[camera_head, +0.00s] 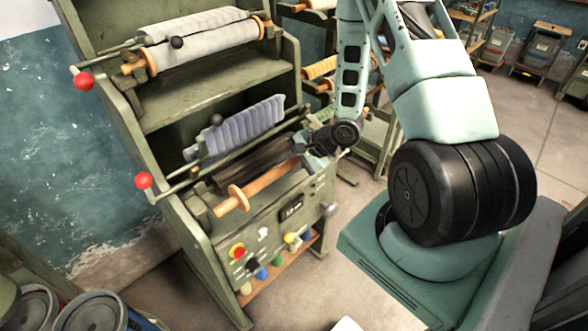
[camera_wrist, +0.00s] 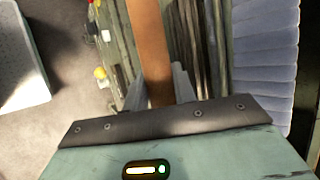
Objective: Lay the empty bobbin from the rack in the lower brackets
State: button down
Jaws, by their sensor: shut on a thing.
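The empty bobbin (camera_head: 268,177), a bare orange-brown wooden rod with a round flange near its left end, slants across the lower front of the green machine. My gripper (camera_head: 303,152) is shut on it toward its right end. In the wrist view the bobbin (camera_wrist: 147,45) runs up the picture from between my fingers (camera_wrist: 160,85). The bobbin's left end is close to the lower left bracket (camera_head: 198,207); I cannot tell whether it rests there or hangs above. The lower right bracket is hidden by my gripper.
A grey-blue roll (camera_head: 240,128) lies behind the bobbin. A white roll (camera_head: 200,40) is in the upper level. Red-knobbed levers (camera_head: 144,180) stick out left. A control panel (camera_head: 290,212) is below. The rack with orange bobbins (camera_head: 318,69) stands behind.

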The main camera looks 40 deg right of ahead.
jog(key=w+f+p, duration=0.1)
jog(key=w, duration=1.1)
jog(key=shift+a, duration=0.2)
jog(key=shift+s+r+p, duration=0.15)
jog(key=shift+p, duration=0.65)
jog(key=shift+f, duration=0.45)
dwell(0.5)
jog(key=shift+f+b, duration=0.35)
jog(key=shift+b, duration=0.05)
jog(key=shift+f, duration=0.35)
jog(key=shift+f+b, duration=0.25)
jog(key=shift+b, duration=0.05)
